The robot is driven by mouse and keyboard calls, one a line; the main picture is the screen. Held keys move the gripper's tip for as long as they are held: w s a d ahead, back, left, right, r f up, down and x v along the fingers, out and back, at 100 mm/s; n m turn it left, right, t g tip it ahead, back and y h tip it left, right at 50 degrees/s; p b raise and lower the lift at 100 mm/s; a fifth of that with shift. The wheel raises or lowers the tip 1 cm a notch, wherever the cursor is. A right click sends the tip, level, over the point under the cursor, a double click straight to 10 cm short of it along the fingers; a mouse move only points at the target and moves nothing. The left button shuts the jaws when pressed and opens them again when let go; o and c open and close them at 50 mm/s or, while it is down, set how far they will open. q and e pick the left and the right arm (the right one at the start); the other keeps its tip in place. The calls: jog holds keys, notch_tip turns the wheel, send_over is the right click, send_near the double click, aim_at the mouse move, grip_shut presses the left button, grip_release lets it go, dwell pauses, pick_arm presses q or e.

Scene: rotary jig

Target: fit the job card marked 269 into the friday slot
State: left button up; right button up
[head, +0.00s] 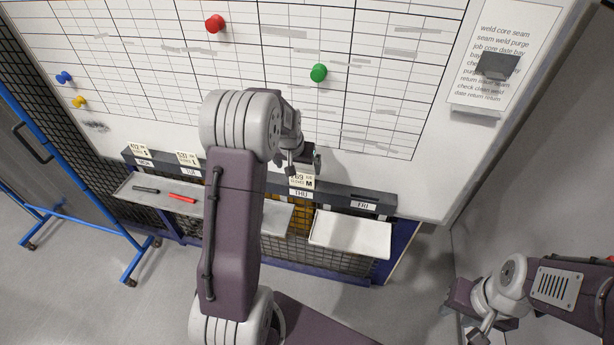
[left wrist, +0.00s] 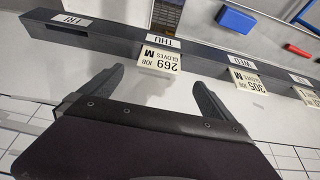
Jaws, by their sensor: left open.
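The job card 269 (head: 301,181) stands in the rail's THU slot; it shows upside down in the left wrist view (left wrist: 160,60). The FRI slot (head: 363,204) is at the rail's right end and looks empty; its label also shows in the left wrist view (left wrist: 69,20). My left gripper (head: 304,158) is open just above card 269. In the left wrist view its fingers (left wrist: 159,78) are spread on either side of the card and apart from it. My right gripper (head: 460,297) is low at the right, away from the rail; its fingers cannot be made out.
Other cards stand in the MON (head: 140,150) and TUE (head: 188,158) slots, and one in WED (left wrist: 247,81). Below the rail are a tray with markers (head: 150,196) and a white tray (head: 350,234). Magnets dot the whiteboard (head: 390,90) behind. A blue frame (head: 78,226) stands left.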

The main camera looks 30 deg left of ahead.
aim_at(301, 174)
pick_arm(q)
jog(key=x, duration=0.2)
jog(key=p+x, duration=0.1)
jog(key=x, duration=0.1)
jog(key=shift+w+d+f, duration=0.1)
jog(key=shift+w+f, duration=0.1)
jog(key=shift+w, duration=0.25)
jog(key=shift+w+f, duration=0.15)
jog(key=f+p, duration=0.1)
jog(key=f, duration=0.1)
jog(key=f+p, duration=0.1)
jog(key=shift+w+a+f+p, duration=0.2)
jog(key=shift+a+f+p, duration=0.15)
jog(key=shift+w+f, duration=0.45)
jog(key=shift+s+r, duration=0.15)
jog(key=shift+s, duration=0.1)
jog(key=c, duration=1.3)
jog(key=shift+w+r, duration=0.15)
jog(key=shift+r, duration=0.05)
notch_tip(301, 174, up, 9)
jog(key=b, duration=0.2)
jog(key=shift+f+b, duration=0.15)
jog(key=shift+b, duration=0.15)
jog(key=shift+r, duration=0.45)
pick_arm(e)
jog(key=shift+w+d+r, duration=0.1)
jog(key=shift+w+r, duration=0.2)
jog(key=shift+r, duration=0.15)
